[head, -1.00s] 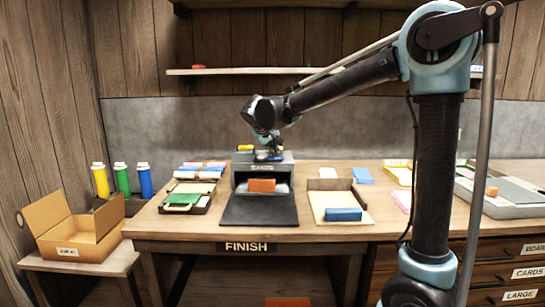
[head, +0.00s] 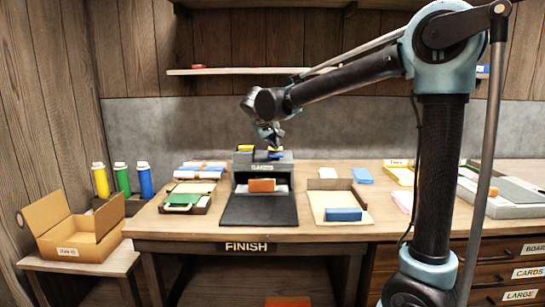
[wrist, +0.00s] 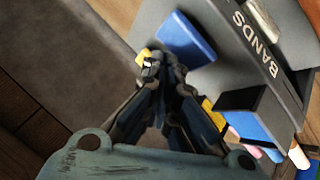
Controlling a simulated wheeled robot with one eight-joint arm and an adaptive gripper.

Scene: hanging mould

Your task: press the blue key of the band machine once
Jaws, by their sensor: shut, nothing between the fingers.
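The band machine (head: 283,166) is a grey box marked BANDS on the bench, and it also shows in the wrist view (wrist: 268,62). Its blue key (wrist: 187,40) is a flat blue plate on top, seen partly behind my gripper in the head view (head: 275,156). My gripper (head: 276,147) points down just above the key. I see a gap there, but cannot tell the exact height. A yellow part (head: 245,148) sits on the machine's top left.
An orange block (head: 262,185) stands at the machine's front, above a dark mat (head: 259,210). A tray with a green item (head: 183,199) lies left, and a tray with a blue block (head: 343,214) lies right. A shelf (head: 235,71) runs along the wall behind.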

